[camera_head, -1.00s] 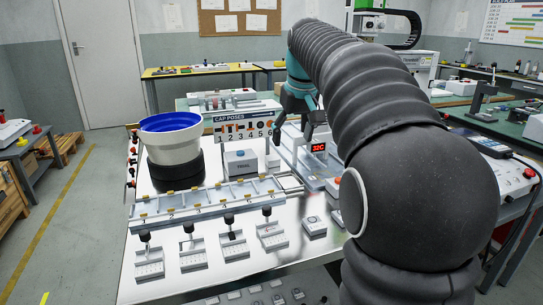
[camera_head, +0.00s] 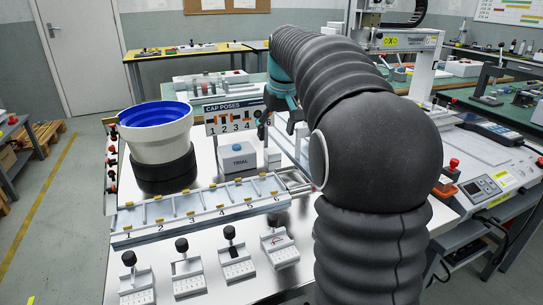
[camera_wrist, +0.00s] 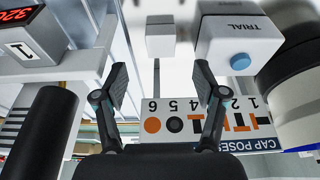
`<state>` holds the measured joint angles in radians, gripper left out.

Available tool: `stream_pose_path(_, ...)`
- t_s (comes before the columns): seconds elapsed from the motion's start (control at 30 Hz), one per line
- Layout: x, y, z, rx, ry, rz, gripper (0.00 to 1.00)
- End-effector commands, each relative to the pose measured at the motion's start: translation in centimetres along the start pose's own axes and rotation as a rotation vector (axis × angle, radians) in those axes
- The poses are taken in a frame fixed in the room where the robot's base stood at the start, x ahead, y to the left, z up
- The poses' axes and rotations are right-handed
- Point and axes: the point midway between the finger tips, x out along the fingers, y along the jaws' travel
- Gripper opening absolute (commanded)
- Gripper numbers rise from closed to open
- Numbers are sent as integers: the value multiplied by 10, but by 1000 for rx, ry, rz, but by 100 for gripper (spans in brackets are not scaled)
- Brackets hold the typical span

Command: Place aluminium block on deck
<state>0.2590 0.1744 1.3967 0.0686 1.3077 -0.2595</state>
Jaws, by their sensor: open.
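My gripper (camera_wrist: 160,78) is open in the wrist view, with its two dark fingers apart and nothing between them. In the head view my gripper (camera_head: 268,122) hangs in front of the CAP POSES sign (camera_head: 231,118), partly hidden by my arm. I cannot pick out an aluminium block for certain. A small pale block (camera_wrist: 160,38) lies beyond the fingertips in the wrist view, beside the TRIAL box (camera_wrist: 238,45); its material is unclear. A flat grey deck-like surface (camera_head: 474,146) shows under the gantry at the right; whether it is the deck is unclear.
A white bowl feeder with a blue inside (camera_head: 158,130) stands at the left of the bench. A numbered rail (camera_head: 200,208) crosses the bench, with several small fixtures in front. A red-digit display (camera_wrist: 20,15) and a dark cylinder (camera_wrist: 48,125) are left of my gripper.

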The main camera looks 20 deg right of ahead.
Motion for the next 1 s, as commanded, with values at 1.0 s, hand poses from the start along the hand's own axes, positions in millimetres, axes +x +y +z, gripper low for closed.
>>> stream_pose_path(1.0, 69, -3, 0, -5, -1, -2, 53)
